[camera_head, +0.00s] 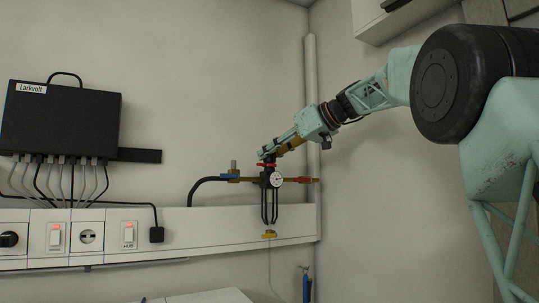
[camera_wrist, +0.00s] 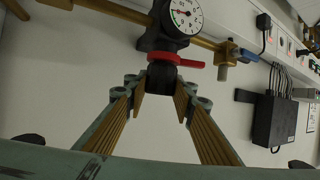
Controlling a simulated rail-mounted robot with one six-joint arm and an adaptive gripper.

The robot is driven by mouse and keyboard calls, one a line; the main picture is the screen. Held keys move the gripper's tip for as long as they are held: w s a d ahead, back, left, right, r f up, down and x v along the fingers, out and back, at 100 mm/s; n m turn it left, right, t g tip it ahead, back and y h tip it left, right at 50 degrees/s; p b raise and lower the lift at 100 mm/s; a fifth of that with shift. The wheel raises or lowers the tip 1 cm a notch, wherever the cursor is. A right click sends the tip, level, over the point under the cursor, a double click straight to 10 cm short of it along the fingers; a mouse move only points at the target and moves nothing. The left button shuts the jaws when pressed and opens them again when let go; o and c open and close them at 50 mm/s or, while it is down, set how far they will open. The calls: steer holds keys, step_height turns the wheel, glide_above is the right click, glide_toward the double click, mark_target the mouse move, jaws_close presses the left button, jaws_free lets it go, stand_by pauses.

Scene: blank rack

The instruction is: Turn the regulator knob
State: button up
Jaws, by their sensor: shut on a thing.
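The regulator is a black body with a round white gauge (camera_head: 277,180) on the brass pipe along the wall. The gauge also shows at the top of the wrist view (camera_wrist: 183,15). The black regulator knob (camera_wrist: 162,76) points toward my wrist camera, just past a red ring with a red tab (camera_wrist: 192,64) sticking out to the right. My gripper (camera_wrist: 160,92) is shut on the knob, one finger on each side of it. In the head view my gripper (camera_head: 265,156) reaches the regulator from the upper right, and the knob is mostly hidden there by the fingers.
A blue-handled valve (camera_head: 230,176) sits left of the regulator and a red fitting (camera_head: 304,180) right of it. The white wall trunking (camera_head: 190,228) carries switches and sockets. A black box with cables (camera_head: 60,120) hangs at the left. The wall above the pipe is clear.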

steer(key=shift+n+g+y+p, duration=0.6)
steer(key=shift+n+g+p, duration=0.7)
steer(key=shift+g+p, duration=0.15)
steer(key=shift+n+g+p, duration=0.35)
steer(key=shift+n+p, duration=0.05)
steer(key=shift+p, duration=0.1)
steer(key=o, duration=0.9)
steer(key=shift+m+t+h+b, duration=0.4)
steer(key=shift+m+t+b, duration=1.05)
steer(key=shift+b, duration=0.45)
steer(key=shift+m+t+h+b, duration=0.3)
steer(key=shift+m+t+h, duration=0.6)
steer(key=shift+m+t, duration=0.25)
steer(key=shift+r+m+t+h+p, duration=0.15)
steer(key=shift+m+t+h+p, duration=0.9)
steer(key=shift+p, duration=0.5)
steer(key=shift+m+t+h+p, duration=0.65)
steer(key=shift+m+h+p, duration=1.1)
steer(key=shift+p, duration=1.6)
